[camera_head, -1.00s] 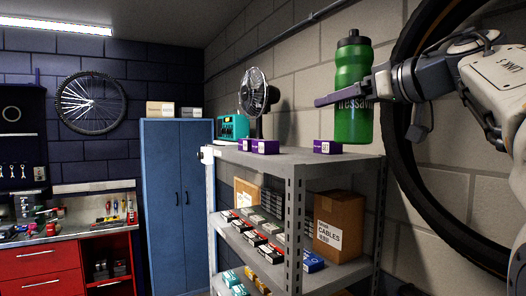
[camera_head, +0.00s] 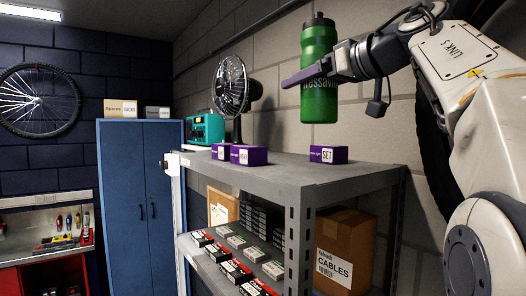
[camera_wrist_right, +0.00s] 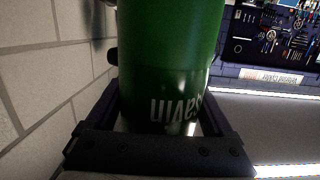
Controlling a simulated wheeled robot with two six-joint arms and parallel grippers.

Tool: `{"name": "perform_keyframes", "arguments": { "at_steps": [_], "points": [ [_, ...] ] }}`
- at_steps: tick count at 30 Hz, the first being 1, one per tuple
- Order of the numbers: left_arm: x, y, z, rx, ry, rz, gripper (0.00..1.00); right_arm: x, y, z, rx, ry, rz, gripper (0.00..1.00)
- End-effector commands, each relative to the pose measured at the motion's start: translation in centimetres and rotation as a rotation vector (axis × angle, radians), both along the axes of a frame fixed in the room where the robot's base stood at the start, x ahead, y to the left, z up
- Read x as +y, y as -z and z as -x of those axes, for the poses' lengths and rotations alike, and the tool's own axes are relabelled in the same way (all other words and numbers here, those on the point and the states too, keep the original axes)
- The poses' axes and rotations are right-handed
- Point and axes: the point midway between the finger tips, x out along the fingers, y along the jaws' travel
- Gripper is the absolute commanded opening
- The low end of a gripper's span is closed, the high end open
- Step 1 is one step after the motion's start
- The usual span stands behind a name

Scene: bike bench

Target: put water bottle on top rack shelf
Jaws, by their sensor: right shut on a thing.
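A green water bottle (camera_head: 319,100) with a black cap is upright in the head view, in the air above the top rack shelf (camera_head: 285,172). My right gripper (camera_head: 305,76) is shut around the bottle's middle. In the right wrist view the bottle (camera_wrist_right: 170,60) fills the space between the fingers of the gripper (camera_wrist_right: 160,125). The bottle's base appears higher than the shelf top, with a visible gap. My left gripper is not in view.
On the top shelf stand a fan (camera_head: 231,90), a teal radio (camera_head: 206,128) and several purple boxes, one labelled SET (camera_head: 328,154). The shelf's front middle is clear. A cardboard CABLES box (camera_head: 345,250) sits on the shelf below. A blue cabinet (camera_head: 140,200) stands to the left.

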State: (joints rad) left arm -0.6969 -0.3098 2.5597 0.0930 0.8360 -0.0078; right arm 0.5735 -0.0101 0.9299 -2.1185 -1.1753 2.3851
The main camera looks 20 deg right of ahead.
Motion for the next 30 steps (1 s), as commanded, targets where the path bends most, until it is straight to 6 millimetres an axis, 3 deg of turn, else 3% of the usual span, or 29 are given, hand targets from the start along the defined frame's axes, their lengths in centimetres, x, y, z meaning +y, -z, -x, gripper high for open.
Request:
{"name": "perform_keyframes", "arguments": {
  "at_steps": [9,15,20,26,30],
  "points": [
    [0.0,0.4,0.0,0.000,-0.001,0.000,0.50,2.6,4.4,-6.7,0.006,-0.010,-0.001,0.20],
    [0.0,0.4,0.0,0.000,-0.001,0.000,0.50,3.3,6.2,-9.7,0.003,-0.004,0.000,0.20],
    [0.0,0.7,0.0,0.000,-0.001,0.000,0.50,3.4,7.2,-10.3,0.002,-0.001,0.001,0.20],
    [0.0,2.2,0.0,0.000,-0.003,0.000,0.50,3.3,10.2,-10.3,0.002,0.000,0.000,0.20],
    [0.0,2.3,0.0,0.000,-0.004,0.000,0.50,3.3,10.7,-10.3,0.001,0.001,0.001,0.20]
  ]
}}
